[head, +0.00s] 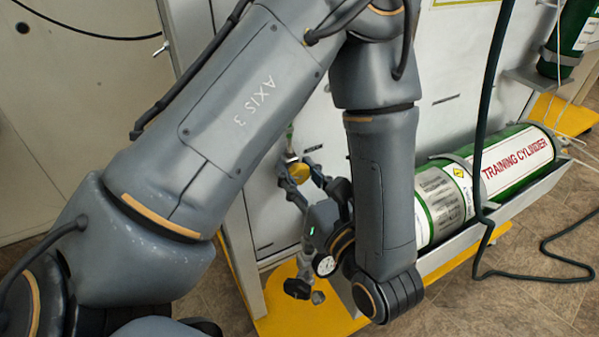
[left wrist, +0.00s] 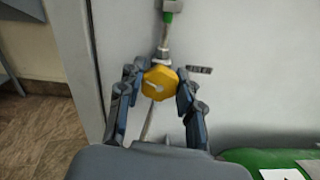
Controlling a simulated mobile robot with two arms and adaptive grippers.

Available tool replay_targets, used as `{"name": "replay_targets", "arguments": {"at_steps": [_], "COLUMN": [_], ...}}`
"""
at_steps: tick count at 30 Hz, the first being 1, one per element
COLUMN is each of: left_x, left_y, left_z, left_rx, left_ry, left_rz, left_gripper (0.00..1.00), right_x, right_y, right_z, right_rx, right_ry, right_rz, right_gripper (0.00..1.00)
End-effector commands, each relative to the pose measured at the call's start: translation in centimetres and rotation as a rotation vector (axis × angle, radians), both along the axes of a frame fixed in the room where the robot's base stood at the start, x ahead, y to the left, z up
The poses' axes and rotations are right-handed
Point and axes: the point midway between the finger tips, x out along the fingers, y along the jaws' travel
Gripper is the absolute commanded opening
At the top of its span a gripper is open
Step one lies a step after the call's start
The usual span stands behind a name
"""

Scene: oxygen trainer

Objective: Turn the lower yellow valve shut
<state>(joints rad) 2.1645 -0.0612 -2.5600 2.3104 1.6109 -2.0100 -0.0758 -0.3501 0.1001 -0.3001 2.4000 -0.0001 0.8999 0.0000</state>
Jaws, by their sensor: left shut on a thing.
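A yellow valve (left wrist: 158,84) with a pale mark on its face sits on a thin pipe against the white panel. It also shows small in the head view, left of my forearm (head: 299,172). It is the only yellow valve I can see. My left gripper (left wrist: 160,80) has one finger on each side of the valve and is shut on it. In the head view the same gripper (head: 300,174) is partly hidden by its own wrist. My right gripper is not in view.
A green training cylinder (head: 516,160) lies in a grey cradle right of my arm. A dark hose (head: 483,130) hangs in front of it. A pressure gauge (head: 325,265) shows below my wrist. A yellow base (head: 285,317) runs along the panel's foot.

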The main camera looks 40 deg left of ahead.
Motion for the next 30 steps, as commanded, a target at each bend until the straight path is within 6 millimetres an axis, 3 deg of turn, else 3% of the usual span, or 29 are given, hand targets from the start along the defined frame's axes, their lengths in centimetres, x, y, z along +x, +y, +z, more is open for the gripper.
{"name": "replay_targets", "arguments": {"at_steps": [1,4,5,16,30], "left_x": [0.0,0.0,0.0,-0.2,-2.7], "left_y": [0.0,0.0,0.0,-0.6,-6.6], "left_z": [0.0,0.0,0.0,0.0,0.0], "left_rx": [0.000,0.000,0.000,0.000,0.000], "left_ry": [-0.001,-0.001,-0.001,-0.002,-0.003], "left_rz": [0.000,0.000,0.000,-0.003,-0.001], "left_gripper": [0.37,0.58,0.59,0.59,0.59], "right_x": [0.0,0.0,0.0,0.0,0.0], "right_y": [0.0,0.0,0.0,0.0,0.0], "right_z": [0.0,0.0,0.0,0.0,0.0], "right_rx": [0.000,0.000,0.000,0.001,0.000], "right_ry": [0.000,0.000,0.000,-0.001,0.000], "right_rz": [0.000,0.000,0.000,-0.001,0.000], "right_gripper": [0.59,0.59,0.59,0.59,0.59]}}
